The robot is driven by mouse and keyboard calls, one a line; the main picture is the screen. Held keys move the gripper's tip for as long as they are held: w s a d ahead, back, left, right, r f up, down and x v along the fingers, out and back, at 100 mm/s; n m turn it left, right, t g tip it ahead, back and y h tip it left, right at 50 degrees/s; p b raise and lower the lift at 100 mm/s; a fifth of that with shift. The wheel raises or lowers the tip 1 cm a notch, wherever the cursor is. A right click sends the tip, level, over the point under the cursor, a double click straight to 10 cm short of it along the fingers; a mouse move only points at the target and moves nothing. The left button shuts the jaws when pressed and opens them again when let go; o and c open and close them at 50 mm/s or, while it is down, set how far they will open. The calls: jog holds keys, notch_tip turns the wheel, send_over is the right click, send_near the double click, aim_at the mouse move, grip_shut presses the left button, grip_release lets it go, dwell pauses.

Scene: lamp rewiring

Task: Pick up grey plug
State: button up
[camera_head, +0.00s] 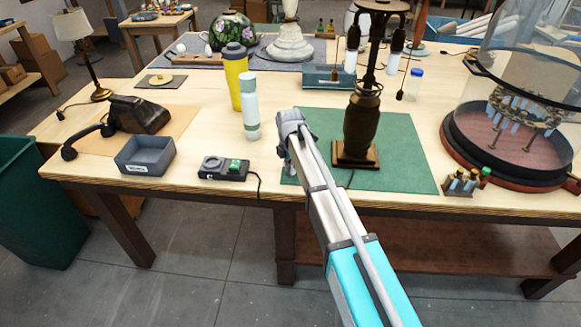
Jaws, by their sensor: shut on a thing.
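My gripper (290,168) points down at the left edge of the green mat (405,170), close to the table top. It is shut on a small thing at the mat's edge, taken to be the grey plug. The plug is mostly hidden by the gripper, and its shape is too small to make out. I cannot tell whether it still touches the table. A dark lamp base (361,130) stands upright on the mat, to the right of my gripper.
A white bottle (250,108) and yellow bottle (237,80) stand left of my gripper. A glass dome (520,110) stands right. The mat's front right is clear.

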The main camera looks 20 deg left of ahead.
jog(key=shift+r+p, duration=1.1)
jog(key=shift+r, duration=0.15)
jog(key=s+d+r+p, duration=0.6)
jog(key=s+r+p, duration=0.4)
jog(key=s, duration=0.2)
jog(key=shift+s+r, duration=0.15)
jog(key=shift+s, duration=0.15)
jog(key=shift+d, duration=0.15)
